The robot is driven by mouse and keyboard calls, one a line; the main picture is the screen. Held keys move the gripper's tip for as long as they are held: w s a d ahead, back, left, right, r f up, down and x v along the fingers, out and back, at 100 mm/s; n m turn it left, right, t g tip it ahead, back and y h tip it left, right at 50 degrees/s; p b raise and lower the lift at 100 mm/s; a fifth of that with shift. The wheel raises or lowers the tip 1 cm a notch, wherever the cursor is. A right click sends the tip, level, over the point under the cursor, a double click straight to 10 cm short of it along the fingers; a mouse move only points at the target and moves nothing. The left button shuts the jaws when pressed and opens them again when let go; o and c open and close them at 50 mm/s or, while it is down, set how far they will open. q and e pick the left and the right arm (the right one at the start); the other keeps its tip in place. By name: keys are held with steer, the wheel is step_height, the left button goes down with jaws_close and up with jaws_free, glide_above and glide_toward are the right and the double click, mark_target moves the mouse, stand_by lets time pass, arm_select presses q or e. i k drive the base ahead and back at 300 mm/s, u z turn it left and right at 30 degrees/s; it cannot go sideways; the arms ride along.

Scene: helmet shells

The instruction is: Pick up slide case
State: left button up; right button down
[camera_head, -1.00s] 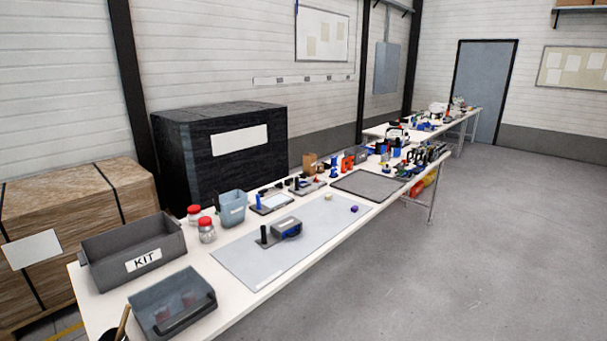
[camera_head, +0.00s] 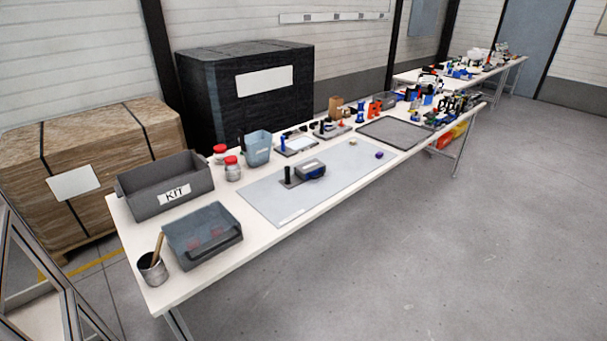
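I cannot tell for certain which thing is the slide case. A small grey case with blue on its side (camera_head: 311,169) sits on the light grey mat (camera_head: 345,182) on the near table, with a short black post (camera_head: 287,175) just left of it. A small purple piece (camera_head: 379,155) and a small beige piece (camera_head: 352,142) lie at the mat's far end. Neither of my grippers is in view.
On the near table stand a KIT bin (camera_head: 150,203), a translucent grey bin (camera_head: 203,254), a cup with a stick (camera_head: 153,270), red-lidded jars (camera_head: 233,172) and a blue-grey tub (camera_head: 258,150). The floor (camera_head: 400,270) in front is clear. A framed structure (camera_head: 60,290) is at lower left.

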mark_target(290, 181)
steer(key=z, duration=0.55)
steer(key=k, duration=0.65)
steer(key=z, duration=0.9)
steer(key=i, duration=3.2)
steer(key=u, duration=0.9)
steer(key=i, duration=0.95)
steer(key=u, duration=1.65)
steer(key=i, duration=0.65)
steer(key=u, duration=0.45)
